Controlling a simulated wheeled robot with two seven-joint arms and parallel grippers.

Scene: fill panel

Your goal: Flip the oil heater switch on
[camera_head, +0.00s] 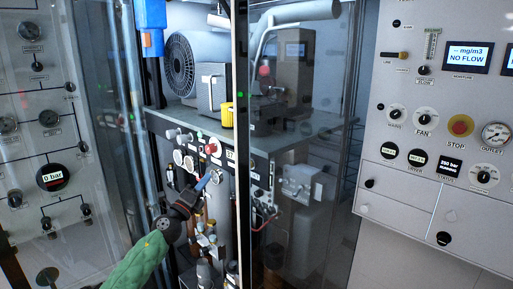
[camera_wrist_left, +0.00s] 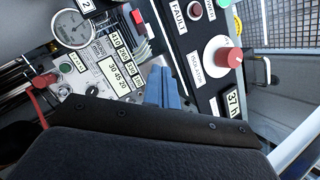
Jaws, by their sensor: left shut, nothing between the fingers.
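My left gripper (camera_head: 207,181) is shut with nothing in it, in front of the machine's control panel inside the open cabinet. Its blue fingers (camera_wrist_left: 163,88) show in the left wrist view, pointing at the panel between gauges and switches. A red rotary knob (camera_wrist_left: 229,58) on a white round base is right of the fingertips; a red knob also shows in the head view (camera_head: 211,147). A small red switch (camera_wrist_left: 138,17) is above the fingertips. I cannot read which control is labelled oil heater. My right gripper is not in view.
A glass door (camera_head: 300,200) with a dark frame edge stands just right of the control panel. A panel with a stop button (camera_head: 460,126) is at the right. A gauge panel (camera_head: 50,120) is at the left. Pipes run below my gripper.

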